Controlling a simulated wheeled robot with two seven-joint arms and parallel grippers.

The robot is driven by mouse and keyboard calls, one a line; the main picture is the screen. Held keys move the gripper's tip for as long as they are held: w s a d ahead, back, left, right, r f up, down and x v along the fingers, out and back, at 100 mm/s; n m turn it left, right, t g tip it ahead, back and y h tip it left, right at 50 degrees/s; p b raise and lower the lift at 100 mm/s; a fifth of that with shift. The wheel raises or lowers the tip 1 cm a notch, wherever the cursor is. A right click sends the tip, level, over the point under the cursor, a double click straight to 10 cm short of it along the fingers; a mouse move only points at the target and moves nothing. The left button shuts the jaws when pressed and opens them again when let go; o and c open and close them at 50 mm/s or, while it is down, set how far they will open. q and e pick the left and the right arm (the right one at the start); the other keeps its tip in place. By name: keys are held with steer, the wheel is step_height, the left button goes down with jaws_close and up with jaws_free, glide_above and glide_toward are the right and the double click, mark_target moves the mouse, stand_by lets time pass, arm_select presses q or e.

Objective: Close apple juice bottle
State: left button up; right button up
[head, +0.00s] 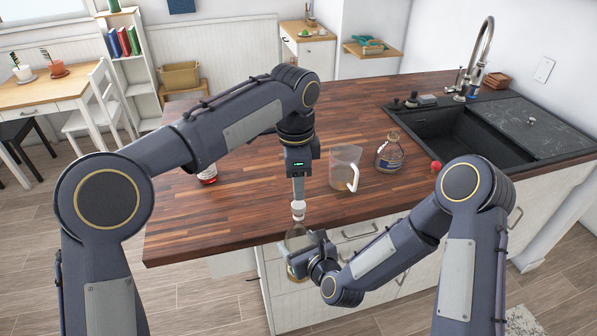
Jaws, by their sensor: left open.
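A clear bottle (296,239) with yellowish contents low in it and a white top (298,206) is upright in front of the counter's near edge. My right gripper (298,262) is shut around its lower body and holds it off the counter; its fingers partly hide the bottle. My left gripper (298,196) points straight down and is open, with its fingertips at the white top. I cannot tell whether they touch it, or whether the white top is a separate cap.
A wooden counter (240,215) bears a clear pitcher (345,168), a brown labelled bottle (389,153), a small red object (436,166) and a red-and-white item (207,176) partly behind my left arm. A dark sink (440,128) is at right. The counter's front left is clear.

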mark_target(298, 204)
arm_select(q)
steer(key=n, duration=0.5)
steer(key=shift+r, duration=0.2)
steer(key=n, duration=0.5)
steer(key=shift+r, duration=0.2)
steer(key=n, duration=0.5)
steer(key=shift+d+r, duration=0.1)
steer(key=shift+r, duration=0.1)
steer(key=n, duration=0.5)
steer(key=shift+s+r, duration=0.1)
steer(key=shift+r, duration=0.15)
steer(key=shift+f, duration=0.1)
steer(key=shift+f, duration=3.95)
steer(key=shift+c, duration=0.4)
